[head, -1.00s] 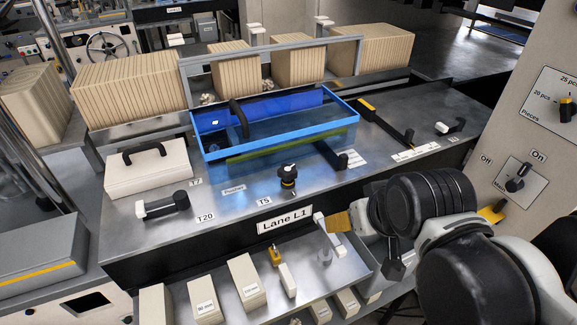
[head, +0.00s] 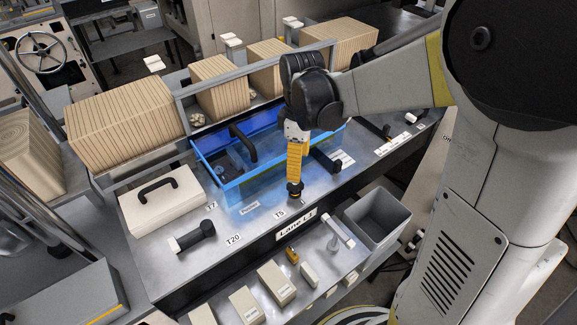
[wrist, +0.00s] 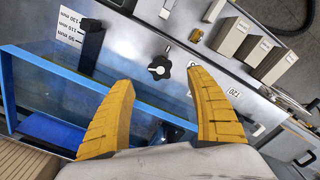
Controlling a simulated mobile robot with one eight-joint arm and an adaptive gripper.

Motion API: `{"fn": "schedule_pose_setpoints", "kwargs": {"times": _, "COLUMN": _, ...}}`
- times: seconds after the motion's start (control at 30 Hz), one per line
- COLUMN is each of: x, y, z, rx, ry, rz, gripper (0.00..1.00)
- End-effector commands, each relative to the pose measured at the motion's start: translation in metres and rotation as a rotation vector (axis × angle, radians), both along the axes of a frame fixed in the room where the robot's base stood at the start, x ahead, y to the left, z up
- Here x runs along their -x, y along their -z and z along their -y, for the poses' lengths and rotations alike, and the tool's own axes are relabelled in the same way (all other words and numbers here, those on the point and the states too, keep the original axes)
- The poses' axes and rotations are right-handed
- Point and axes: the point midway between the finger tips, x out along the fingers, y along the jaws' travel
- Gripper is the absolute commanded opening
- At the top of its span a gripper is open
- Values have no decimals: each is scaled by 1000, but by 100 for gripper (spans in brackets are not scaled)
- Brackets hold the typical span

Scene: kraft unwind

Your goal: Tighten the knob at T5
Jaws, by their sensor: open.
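The T5 knob is a small dark knob (head: 295,194) on the steel bench top, beside the T5 label (head: 279,215). In the wrist view the knob (wrist: 160,67) is black and lobed, with a white pointer on top. My gripper (head: 296,184) is above it, pointing down with yellow fingers, and hides part of it in the head view. In the wrist view my gripper (wrist: 158,77) is open, with one finger to each side of the knob. The knob lies near the line between the fingertips. I see no contact with it.
A blue clear-sided guard (head: 215,187) stands just behind the knob; its blue edge (wrist: 8,90) is left in the wrist view. The T20 handle (head: 196,236) and a white lidded box (head: 160,207) lie left. A grey bin (head: 376,218) is front right.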

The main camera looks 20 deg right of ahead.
Motion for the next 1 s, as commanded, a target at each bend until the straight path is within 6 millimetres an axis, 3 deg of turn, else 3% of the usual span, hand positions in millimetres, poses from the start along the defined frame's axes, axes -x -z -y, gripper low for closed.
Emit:
{"fn": "schedule_pose_setpoints", "kwargs": {"times": 0.2, "x": -1, "y": 47, "z": 0, "rx": 0, "ry": 1, "rz": 1, "gripper": 66}}
{"fn": "schedule_pose_setpoints", "kwargs": {"times": 0.4, "x": -1, "y": 77, "z": 0, "rx": 0, "ry": 2, "rz": 2, "gripper": 66}}
{"fn": "schedule_pose_setpoints", "kwargs": {"times": 0.83, "x": 0, "y": 86, "z": 0, "rx": 0, "ry": 2, "rz": 2, "gripper": 64}}
{"fn": "schedule_pose_setpoints", "kwargs": {"times": 1.0, "x": 0, "y": 86, "z": 0, "rx": 0, "ry": 2, "rz": 2, "gripper": 12}}
